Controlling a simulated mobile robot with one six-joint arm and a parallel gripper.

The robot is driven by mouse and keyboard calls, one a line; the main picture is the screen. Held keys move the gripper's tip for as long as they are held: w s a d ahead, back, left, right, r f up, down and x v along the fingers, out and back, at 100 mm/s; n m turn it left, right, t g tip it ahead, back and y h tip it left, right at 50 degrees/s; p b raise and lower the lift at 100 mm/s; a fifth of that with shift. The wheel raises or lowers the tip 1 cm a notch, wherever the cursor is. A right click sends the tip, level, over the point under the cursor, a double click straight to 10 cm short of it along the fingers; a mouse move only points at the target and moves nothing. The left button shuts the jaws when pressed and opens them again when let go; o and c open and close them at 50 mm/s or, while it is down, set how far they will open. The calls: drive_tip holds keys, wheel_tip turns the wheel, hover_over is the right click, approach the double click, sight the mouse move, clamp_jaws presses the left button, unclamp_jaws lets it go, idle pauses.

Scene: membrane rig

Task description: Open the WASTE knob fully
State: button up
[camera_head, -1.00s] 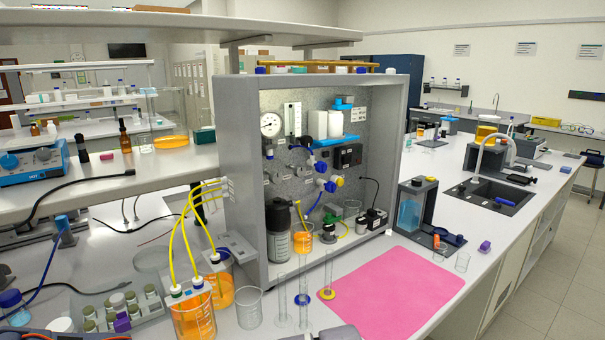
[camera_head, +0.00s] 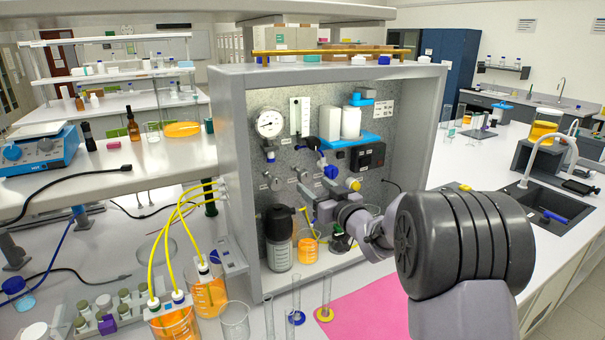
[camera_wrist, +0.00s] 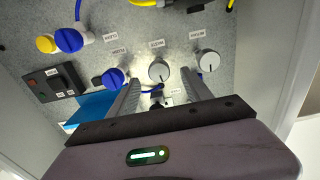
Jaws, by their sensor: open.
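The wrist view shows the panel upside down, with two grey round knobs, the middle grey knob (camera_wrist: 159,71) and the right grey knob (camera_wrist: 208,62). A blue valve knob (camera_wrist: 113,77) and a blue fitting with a yellow cap (camera_wrist: 47,43) are to the left. In the head view, the grey knobs (camera_head: 302,174) are on the panel, left of my wrist.
The grey cabinet (camera_head: 232,150) walls in the panel on both sides. Inside stand a dark-topped bottle (camera_head: 279,250) and an orange beaker (camera_head: 308,246). Tall glass cylinders (camera_head: 325,298) stand in front by a pink mat (camera_head: 365,310). Tubes hang near the knobs.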

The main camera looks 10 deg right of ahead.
sight(300, 173)
drive_tip(key=x, duration=0.9)
drive_tip(key=shift+w, duration=0.4)
clamp_jaws()
